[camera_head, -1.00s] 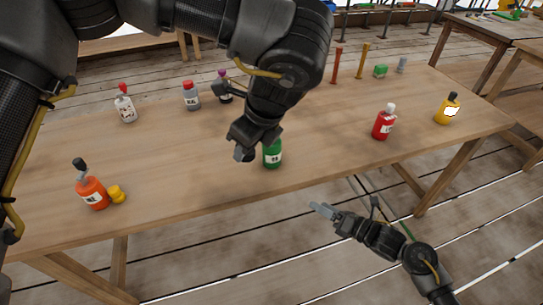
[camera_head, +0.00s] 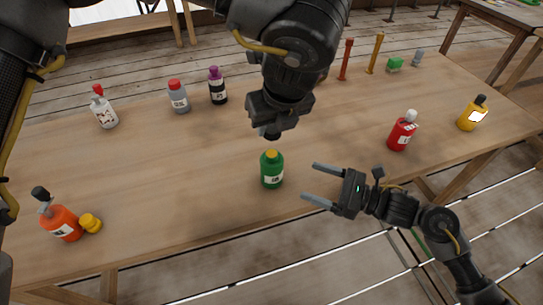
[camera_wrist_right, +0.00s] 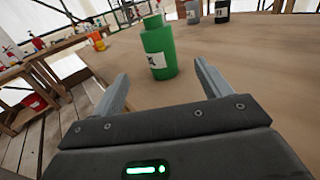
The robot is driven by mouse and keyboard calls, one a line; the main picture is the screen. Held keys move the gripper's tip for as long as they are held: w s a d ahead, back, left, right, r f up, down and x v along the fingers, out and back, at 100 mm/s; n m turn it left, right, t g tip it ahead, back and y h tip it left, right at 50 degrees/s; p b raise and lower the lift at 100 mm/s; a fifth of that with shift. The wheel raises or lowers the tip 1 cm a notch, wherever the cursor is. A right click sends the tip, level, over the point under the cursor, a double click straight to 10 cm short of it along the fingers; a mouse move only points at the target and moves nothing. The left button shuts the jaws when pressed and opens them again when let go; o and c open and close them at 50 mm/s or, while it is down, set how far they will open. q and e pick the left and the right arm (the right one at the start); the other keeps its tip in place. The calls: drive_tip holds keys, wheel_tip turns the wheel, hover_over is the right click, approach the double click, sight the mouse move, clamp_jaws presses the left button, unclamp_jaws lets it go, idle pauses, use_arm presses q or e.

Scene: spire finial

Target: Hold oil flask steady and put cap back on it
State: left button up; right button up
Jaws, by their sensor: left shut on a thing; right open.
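The piece is apart from the neck. My right gripper (camera_head: 309,182) is open and empty, just right of the flask, its fingers pointing at it without touching.
An orange bottle (camera_head: 63,224) and a yellow knob-like piece (camera_head: 91,223) stand at left. White (camera_head: 105,113), grey (camera_head: 179,101) and purple-topped (camera_head: 217,91) bottles stand behind. Red (camera_head: 401,134) and yellow (camera_head: 471,116) bottles stand at right. The table (camera_head: 180,180) around the flask is clear.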

sight(272, 167)
use_arm(q)
drive_tip(key=shift+w, duration=0.3)
use_arm(e)
drive_tip(key=shift+w, duration=0.25)
use_arm(q)
drive_tip(key=shift+s+r, duration=0.2)
drive_tip(key=shift+s, duration=0.3)
use_arm(e)
drive_tip(key=shift+s+r, duration=0.2)
drive_tip(key=shift+s, duration=0.2)
use_arm(q)
drive_tip(key=shift+w+f, duration=0.1)
drive_tip(key=shift+w, duration=0.05)
use_arm(e)
drive_tip(key=shift+w+a, duration=0.25)
drive_tip(key=shift+a, duration=0.1)
drive_tip(key=x, duration=1.1)
drive_tip(key=shift+w+a, duration=0.1)
drive_tip(key=shift+a, duration=0.1)
